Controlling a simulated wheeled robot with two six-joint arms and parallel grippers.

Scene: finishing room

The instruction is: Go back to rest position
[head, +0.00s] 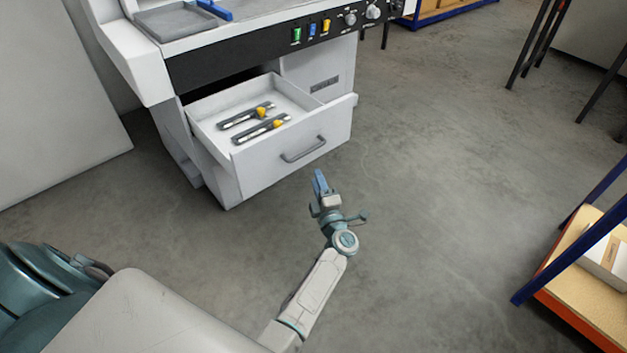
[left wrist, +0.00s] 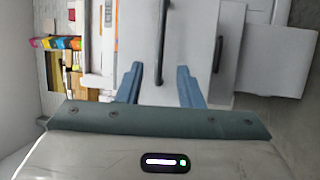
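My left gripper (head: 320,184) is in front of the machine's pulled-out drawer, apart from it, with bare floor around it in the head view. In the left wrist view its two blue fingers (left wrist: 158,86) stand wide apart with nothing between them. The dark drawer handle (head: 303,149) is free of the gripper; a dark bar handle (left wrist: 161,42) shows beyond the fingers in the left wrist view. My right gripper is not in view.
The white drawer (head: 314,141) stands open and holds two dark tools with yellow parts (head: 262,128). Above it is a control panel (head: 270,50) with coloured switches and knobs. A blue-and-orange shelf (head: 590,290) stands at the right. Grey floor (head: 440,190) lies clear between.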

